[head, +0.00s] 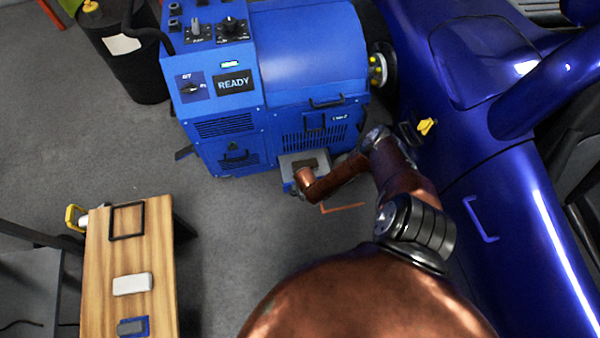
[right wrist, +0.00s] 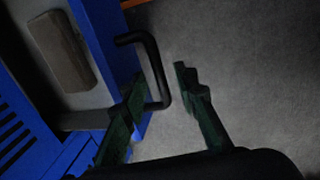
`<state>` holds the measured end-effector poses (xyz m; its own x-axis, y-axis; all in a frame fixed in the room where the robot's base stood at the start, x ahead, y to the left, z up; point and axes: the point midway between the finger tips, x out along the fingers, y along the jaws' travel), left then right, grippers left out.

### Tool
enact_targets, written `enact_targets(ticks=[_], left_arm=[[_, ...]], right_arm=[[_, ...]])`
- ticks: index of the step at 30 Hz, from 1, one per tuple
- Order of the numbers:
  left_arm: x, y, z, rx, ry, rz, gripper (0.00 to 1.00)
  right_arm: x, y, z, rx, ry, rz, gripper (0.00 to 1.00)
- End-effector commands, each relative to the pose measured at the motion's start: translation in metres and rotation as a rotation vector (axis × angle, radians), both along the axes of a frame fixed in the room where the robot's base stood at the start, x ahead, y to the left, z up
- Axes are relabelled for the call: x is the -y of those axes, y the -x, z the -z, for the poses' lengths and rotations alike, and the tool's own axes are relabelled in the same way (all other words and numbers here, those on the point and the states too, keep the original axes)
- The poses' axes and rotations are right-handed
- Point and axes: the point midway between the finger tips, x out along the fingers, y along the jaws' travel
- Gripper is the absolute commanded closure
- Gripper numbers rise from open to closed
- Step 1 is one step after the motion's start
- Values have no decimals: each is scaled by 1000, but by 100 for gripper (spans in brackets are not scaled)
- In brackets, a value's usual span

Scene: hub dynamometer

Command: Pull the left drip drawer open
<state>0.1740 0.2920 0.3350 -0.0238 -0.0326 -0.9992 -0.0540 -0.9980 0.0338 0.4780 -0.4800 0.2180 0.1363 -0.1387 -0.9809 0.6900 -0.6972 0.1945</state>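A grey drip drawer (head: 289,161) stands out from the low front of the blue dynamometer cabinet (head: 312,50). In the right wrist view its grey tray (right wrist: 103,97) holds a brown block (right wrist: 58,50), and a black bar handle (right wrist: 155,58) sticks out from its blue front. My right gripper (right wrist: 160,76) is open at this handle. One dark green finger overlaps the handle on the picture's left; the other is apart on the right. I cannot tell whether the first finger touches it. In the head view my right wrist hides the handle. My left gripper is not in view.
A wooden bench (head: 158,272) stands at the lower left. A black drum (head: 125,55) is at the upper left. The blue car (head: 500,200) fills the right side, close to my right arm. Grey floor (head: 240,215) is clear before the cabinet.

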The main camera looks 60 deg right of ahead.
Motion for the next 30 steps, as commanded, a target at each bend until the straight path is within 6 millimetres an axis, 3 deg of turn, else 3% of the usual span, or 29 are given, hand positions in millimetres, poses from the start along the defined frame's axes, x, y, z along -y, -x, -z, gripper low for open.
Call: enact_targets(ticks=[10,22,30], left_arm=[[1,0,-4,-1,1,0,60],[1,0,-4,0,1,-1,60],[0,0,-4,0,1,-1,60]], right_arm=[[0,-1,1,1,-1,0,73],[0,0,2,0,0,0,100],[0,0,2,0,0,0,100]])
